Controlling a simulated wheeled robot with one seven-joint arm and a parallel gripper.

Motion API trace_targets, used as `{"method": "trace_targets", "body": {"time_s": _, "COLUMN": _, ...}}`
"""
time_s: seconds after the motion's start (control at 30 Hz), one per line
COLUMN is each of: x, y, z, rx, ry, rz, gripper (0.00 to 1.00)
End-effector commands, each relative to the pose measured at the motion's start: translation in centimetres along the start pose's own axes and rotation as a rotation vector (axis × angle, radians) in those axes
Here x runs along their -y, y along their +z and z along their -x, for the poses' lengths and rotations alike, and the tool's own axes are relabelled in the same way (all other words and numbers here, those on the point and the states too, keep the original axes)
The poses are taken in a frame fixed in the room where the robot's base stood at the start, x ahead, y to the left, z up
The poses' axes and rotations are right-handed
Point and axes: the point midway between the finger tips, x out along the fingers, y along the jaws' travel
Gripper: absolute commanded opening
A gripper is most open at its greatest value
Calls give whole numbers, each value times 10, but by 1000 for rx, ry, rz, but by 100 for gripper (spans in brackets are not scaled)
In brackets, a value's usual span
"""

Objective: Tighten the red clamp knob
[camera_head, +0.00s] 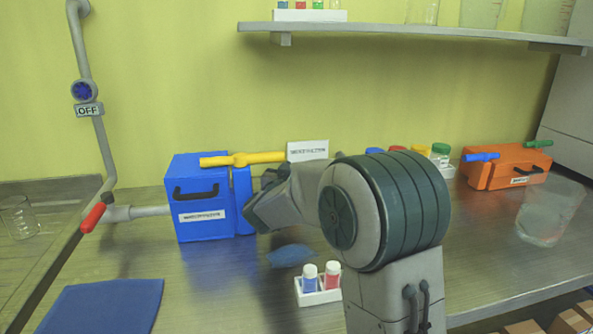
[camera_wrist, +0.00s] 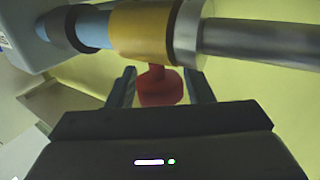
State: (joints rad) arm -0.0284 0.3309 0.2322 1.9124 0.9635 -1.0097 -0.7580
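The red clamp knob (camera_wrist: 160,88) shows in the wrist view, hanging on a short red stem under a yellow-orange clamp collar (camera_wrist: 142,32). My gripper (camera_wrist: 160,80) has one finger on each side of the knob.
A metal rod (camera_wrist: 262,42) runs right from the collar. In the head view are a blue box (camera_head: 205,229), a red-handled valve (camera_head: 93,217), a small vial rack (camera_head: 319,297), a blue mat (camera_head: 103,306), an orange toolbox (camera_head: 506,170) and a glass beaker (camera_head: 548,214).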

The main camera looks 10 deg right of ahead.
Motion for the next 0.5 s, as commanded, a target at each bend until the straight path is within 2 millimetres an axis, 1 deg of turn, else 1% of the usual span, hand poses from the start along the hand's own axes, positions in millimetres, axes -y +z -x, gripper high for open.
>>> {"method": "trace_targets", "body": {"time_s": 0.33, "x": 0, "y": 0, "z": 0, "rx": 0, "ry": -5, "rz": 0, "gripper": 55}}
{"method": "trace_targets", "body": {"time_s": 0.5, "x": 0, "y": 3, "z": 0, "rx": -1, "ry": -58, "rz": 0, "gripper": 55}}
